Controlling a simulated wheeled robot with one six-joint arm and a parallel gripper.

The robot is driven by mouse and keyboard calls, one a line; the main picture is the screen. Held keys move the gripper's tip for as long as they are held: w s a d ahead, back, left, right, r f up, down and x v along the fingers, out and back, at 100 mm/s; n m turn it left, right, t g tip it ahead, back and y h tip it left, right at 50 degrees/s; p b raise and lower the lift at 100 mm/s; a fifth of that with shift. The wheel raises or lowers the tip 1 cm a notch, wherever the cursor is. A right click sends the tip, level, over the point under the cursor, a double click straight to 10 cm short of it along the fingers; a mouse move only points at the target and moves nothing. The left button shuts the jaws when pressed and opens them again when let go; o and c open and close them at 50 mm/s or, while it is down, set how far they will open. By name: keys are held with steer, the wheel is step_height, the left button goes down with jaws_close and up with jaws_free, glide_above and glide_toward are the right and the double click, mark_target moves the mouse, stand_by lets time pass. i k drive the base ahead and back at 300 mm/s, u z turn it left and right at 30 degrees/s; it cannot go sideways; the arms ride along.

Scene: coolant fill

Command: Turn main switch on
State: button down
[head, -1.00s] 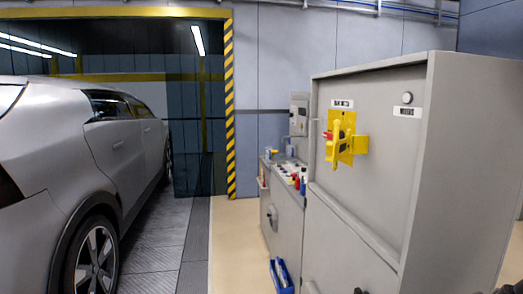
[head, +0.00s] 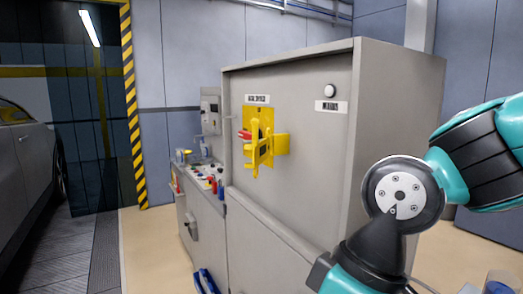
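The main switch (head: 258,143) is a yellow rotary handle on a yellow plate, with a red part at its left. It sits on the front of a large grey cabinet (head: 300,170), under a small white label (head: 257,99) too small to read surely. The yellow handle stands roughly upright. A round white lamp or button (head: 330,91) with its own label is to its right. My arm shows at the right of the head view, in front of the cabinet's right side and apart from the switch. My gripper is not in view.
A lower grey cabinet (head: 205,235) with bottles and small items on top stands left of the big cabinet. A blue bin (head: 206,281) is on the floor. A striped yellow-black post (head: 133,110) and a grey car (head: 25,150) are at the left. Floor (head: 150,250) before the cabinets is clear.

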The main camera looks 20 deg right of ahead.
mark_target(245, 135)
steer(key=k, duration=1)
steer(key=u, duration=1.25)
steer(key=i, duration=3.65)
steer(key=z, duration=2.6)
